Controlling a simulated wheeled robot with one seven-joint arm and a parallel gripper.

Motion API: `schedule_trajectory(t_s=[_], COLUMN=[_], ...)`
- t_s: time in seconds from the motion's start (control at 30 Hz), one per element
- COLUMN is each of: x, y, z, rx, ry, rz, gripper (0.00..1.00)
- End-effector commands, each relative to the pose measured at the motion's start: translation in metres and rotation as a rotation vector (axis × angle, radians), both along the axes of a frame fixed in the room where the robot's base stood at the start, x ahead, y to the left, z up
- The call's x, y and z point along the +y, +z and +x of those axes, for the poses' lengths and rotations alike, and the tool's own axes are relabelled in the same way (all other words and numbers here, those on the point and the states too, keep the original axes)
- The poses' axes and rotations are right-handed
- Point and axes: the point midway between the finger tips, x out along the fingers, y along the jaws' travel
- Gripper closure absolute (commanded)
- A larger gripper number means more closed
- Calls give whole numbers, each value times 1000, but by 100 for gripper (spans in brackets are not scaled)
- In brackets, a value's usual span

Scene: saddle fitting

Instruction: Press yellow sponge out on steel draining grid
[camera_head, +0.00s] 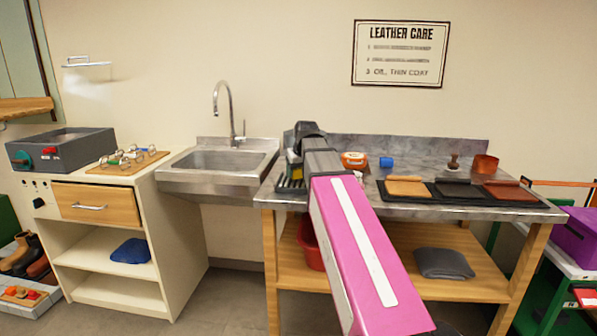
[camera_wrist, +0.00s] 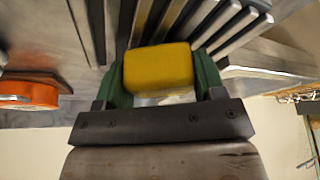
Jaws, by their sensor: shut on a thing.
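In the wrist view, the yellow sponge (camera_wrist: 158,70) sits between the two green fingers of my gripper (camera_wrist: 160,85), which is shut on it. The steel draining grid (camera_wrist: 222,28) lies beyond the sponge, its dark and bright bars running away from it. Yellow tints show between some bars. I cannot tell whether the sponge touches the grid. In the head view, my gripper (camera_head: 293,168) is low over the grid (camera_head: 290,186) at the left end of the steel bench, and my arm hides much of that area.
The tin also shows in the wrist view (camera_wrist: 28,93). A sink (camera_head: 222,160) with a tall tap stands left of the bench.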

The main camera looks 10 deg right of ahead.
Motion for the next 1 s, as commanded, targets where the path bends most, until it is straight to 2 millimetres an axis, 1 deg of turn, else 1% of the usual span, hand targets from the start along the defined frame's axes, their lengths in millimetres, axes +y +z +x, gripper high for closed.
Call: schedule_trajectory(t_s=[0.6,1.0], x=[0,0], y=[-6,-6], z=[0,0], rx=[-1,0], ry=[0,0], rz=[0,0], gripper=[56,56])
